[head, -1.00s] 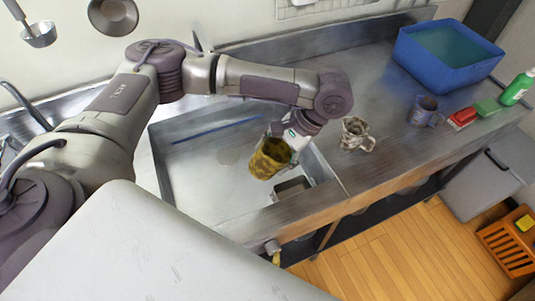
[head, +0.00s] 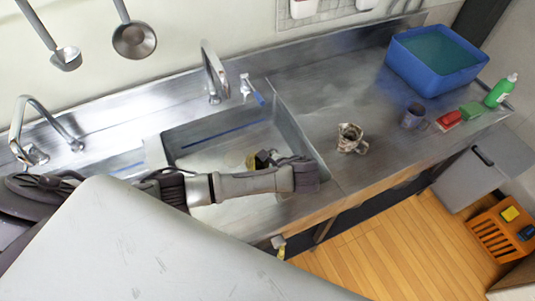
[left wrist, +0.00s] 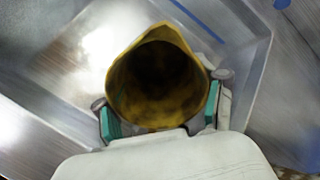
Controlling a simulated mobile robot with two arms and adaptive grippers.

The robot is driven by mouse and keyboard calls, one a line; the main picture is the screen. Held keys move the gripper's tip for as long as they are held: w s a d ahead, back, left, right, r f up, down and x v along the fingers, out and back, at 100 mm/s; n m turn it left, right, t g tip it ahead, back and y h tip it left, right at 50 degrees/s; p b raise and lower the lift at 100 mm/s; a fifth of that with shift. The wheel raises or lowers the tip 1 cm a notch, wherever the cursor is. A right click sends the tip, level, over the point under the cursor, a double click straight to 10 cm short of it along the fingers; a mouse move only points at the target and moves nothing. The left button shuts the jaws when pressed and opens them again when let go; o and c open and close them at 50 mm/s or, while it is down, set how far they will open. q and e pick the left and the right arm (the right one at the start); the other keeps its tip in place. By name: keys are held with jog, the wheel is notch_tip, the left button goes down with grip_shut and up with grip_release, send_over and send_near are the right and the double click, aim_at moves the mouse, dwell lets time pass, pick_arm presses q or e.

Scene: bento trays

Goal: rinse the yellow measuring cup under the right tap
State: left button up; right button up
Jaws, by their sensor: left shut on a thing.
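The yellow measuring cup (head: 251,161) is mostly hidden behind my left gripper (head: 263,160) in the head view, over the right sink basin (head: 298,138). In the left wrist view the cup (left wrist: 157,84) shows its open round mouth and dark inside, with the teal pads of my left gripper (left wrist: 160,114) on both its sides. The gripper is shut on it. The right tap (head: 213,75), a curved metal spout, stands at the back edge of the basin, behind and left of the cup. No water stream shows. My right gripper is not in view.
A blue tub (head: 435,75), red sponge (head: 449,120), green sponge (head: 471,110) and green bottle (head: 500,92) are farther right. The left tap (head: 40,110) is at far left.

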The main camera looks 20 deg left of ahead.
pick_arm(q)
jog(key=shift+s+a+f+m+t, duration=0.25)
jog(key=shift+s+f+m+t, duration=0.3)
jog(key=shift+f+m, duration=0.2)
jog(key=shift+w+a+f+t, duration=0.1)
jog(key=shift+a+f+t, duration=0.1)
jog(key=shift+f+t, duration=0.05)
jog(key=shift+w+a+f+b, duration=0.2)
jog(key=shift+w+a+b, duration=0.25)
jog(key=shift+b, duration=0.2)
jog(key=w+a+b, duration=0.1)
jog(key=a+b, duration=0.1)
jog(key=w+a+f+b, duration=0.1)
jog(key=w+a+b, duration=0.1)
jog(key=shift+w+a+f, duration=0.1)
jog(key=shift+w+a, duration=0.05)
jog(key=shift+a, duration=0.2)
jog(key=w+a+f+b, duration=0.1)
jog(key=w+a+b, duration=0.1)
jog(key=a, duration=0.3)
jog(key=shift+w+a, duration=0.2)
jog(key=shift+w, duration=0.7)
